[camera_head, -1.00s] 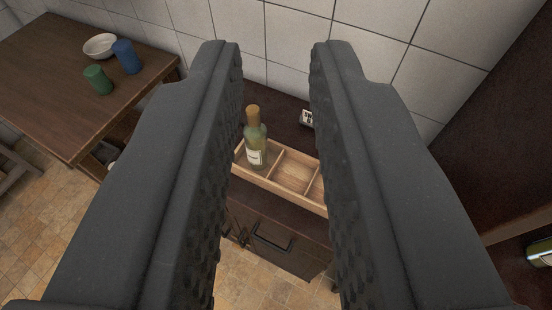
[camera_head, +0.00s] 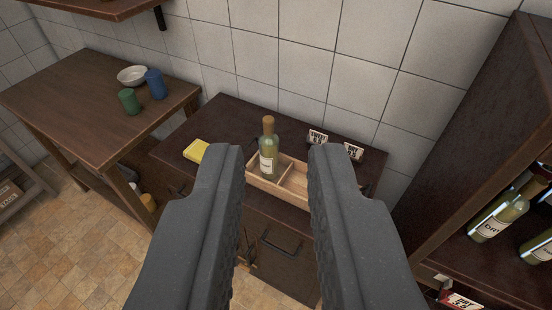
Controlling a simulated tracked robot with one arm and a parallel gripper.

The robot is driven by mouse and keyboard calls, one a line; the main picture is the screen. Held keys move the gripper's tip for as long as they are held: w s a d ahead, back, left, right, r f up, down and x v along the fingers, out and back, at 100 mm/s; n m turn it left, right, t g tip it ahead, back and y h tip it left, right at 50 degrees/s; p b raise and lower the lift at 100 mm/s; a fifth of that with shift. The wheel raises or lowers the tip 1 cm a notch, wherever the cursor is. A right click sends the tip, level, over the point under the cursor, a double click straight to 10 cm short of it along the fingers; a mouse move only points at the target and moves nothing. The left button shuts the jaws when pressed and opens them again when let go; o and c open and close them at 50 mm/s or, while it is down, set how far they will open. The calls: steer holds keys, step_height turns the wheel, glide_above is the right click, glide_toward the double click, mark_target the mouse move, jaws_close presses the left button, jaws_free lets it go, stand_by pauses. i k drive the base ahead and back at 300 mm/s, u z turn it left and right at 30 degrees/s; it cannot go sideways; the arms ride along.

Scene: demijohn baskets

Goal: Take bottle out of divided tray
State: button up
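The bottle (camera_head: 268,149) is green glass with a tan top and a pale label. It stands upright in the left compartment of the wooden divided tray (camera_head: 296,199). The other visible compartment looks empty, and the tray's right end is hidden behind my right finger. The tray rests on a dark cabinet (camera_head: 224,116). My gripper (camera_head: 276,160) is open and empty. Its two black fingers are in the foreground, with the bottle showing beyond the gap between them, apart from both.
A yellow block (camera_head: 196,150) and two small signs (camera_head: 318,137) are on the cabinet. A table at left holds a green cup (camera_head: 129,102), a blue cup (camera_head: 155,84) and a white bowl (camera_head: 132,75). A dark shelf (camera_head: 474,130) with bottles (camera_head: 497,212) stands at right. Tiled wall behind.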

mark_target(268, 141)
steer(key=u, duration=0.05)
steer(key=i, duration=0.95)
steer(key=u, duration=1)
steer(key=k, duration=1.15)
steer(key=z, duration=0.35)
steer(key=i, duration=0.95)
steer(key=u, duration=0.05)
